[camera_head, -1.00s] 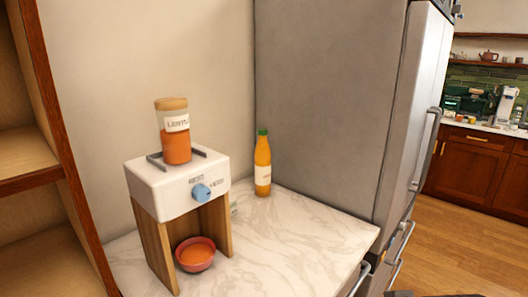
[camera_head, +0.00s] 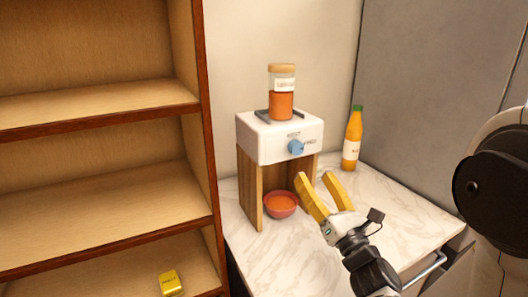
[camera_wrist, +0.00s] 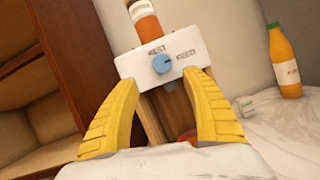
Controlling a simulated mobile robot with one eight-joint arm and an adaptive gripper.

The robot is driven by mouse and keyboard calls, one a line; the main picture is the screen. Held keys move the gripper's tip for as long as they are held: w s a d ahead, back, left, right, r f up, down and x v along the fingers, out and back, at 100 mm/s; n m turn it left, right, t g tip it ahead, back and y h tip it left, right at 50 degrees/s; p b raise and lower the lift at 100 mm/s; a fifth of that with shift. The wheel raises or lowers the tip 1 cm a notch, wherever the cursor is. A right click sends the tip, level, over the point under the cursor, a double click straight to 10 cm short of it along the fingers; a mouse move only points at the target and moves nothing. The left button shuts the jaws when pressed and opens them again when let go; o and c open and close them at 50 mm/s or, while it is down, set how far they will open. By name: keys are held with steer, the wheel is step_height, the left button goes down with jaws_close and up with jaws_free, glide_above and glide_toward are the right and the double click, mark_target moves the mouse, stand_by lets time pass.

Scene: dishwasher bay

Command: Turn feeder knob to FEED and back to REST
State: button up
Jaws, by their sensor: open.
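The feeder (camera_head: 262,135) is a white box on wooden legs on the marble counter. Its blue knob (camera_head: 296,147) is on the front face, with a REST label above it and a FEED label to its right. The knob also shows between my fingers in the wrist view (camera_wrist: 162,64). A lentil jar (camera_head: 282,95) stands on top of the feeder. A red bowl (camera_head: 283,212) with orange contents sits beneath it. My gripper (camera_head: 316,178) has yellow fingers, open and empty, in front of and below the knob, apart from it. The gripper also shows in the wrist view (camera_wrist: 167,85).
An orange bottle with a green cap (camera_head: 353,140) stands to the right of the feeder. A wooden shelf unit (camera_head: 100,185) is at the left, with a yellow packet (camera_head: 171,283) on a low shelf. A grey fridge side is at the right. The counter's front right (camera_head: 400,225) is clear.

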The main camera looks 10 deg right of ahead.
mark_target(299, 148)
steer(key=shift+m, duration=0.5)
steer(key=x, duration=1)
steer(key=shift+w+d+r+p, duration=0.15)
steer(key=shift+w+r+p, duration=0.05)
steer(key=shift+w+p, duration=0.15)
steer(key=c, duration=1.2)
